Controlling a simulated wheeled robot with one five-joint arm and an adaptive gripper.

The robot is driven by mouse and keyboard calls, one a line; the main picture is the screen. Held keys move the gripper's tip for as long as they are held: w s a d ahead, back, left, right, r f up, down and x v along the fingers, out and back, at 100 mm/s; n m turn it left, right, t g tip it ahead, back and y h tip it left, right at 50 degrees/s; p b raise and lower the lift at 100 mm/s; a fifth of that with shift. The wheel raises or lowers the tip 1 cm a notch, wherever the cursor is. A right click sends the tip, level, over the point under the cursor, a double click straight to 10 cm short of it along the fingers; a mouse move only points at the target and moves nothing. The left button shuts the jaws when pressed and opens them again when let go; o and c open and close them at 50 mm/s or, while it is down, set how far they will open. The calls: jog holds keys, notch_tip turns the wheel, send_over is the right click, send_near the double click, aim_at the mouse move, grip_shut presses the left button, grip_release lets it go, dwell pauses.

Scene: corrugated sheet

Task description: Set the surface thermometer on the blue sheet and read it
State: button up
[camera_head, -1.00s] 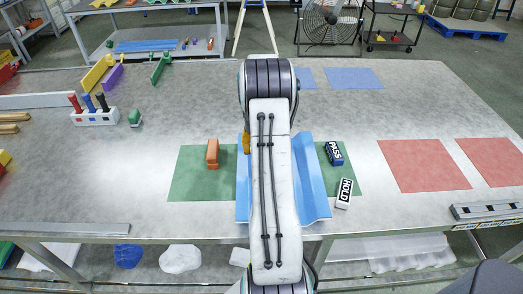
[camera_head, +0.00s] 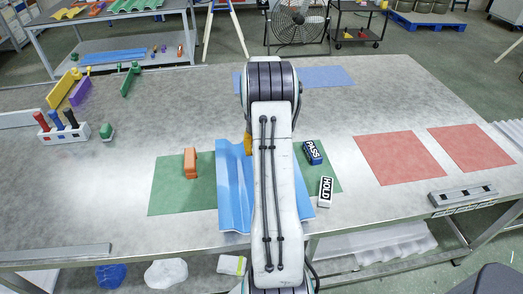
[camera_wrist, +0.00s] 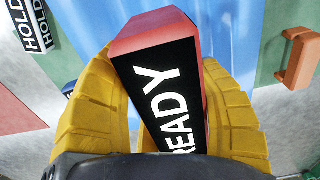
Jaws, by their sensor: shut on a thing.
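My gripper (camera_wrist: 165,110) has its yellow fingers shut on a red block with a black READY label (camera_wrist: 160,85). In the head view my arm hides nearly all of the gripper, and only a bit of yellow shows. The blue corrugated sheet (camera_head: 232,190) lies across a green mat (camera_head: 180,195), partly behind my arm. It also shows beyond the held block in the wrist view (camera_wrist: 225,30). An orange handle-shaped thing (camera_head: 190,162) stands on the mat left of the sheet, and in the wrist view (camera_wrist: 298,57) at right. I cannot tell which thing is the surface thermometer.
A PASS block (camera_head: 313,152) and a HOLD block (camera_head: 326,191) lie right of the sheet. Red mats (camera_head: 398,157) are farther right, near a grey bar (camera_head: 462,195). A white holder (camera_head: 65,132) with coloured handles stands left. The table between is mostly clear.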

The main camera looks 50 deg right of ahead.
jog(key=shift+f+b, duration=3.3)
jog(key=shift+f, duration=1)
jog(key=shift+f, duration=0.15)
jog(key=o, duration=1.3)
jog(key=shift+o, duration=0.2)
notch_tip(320, 180, up, 12)
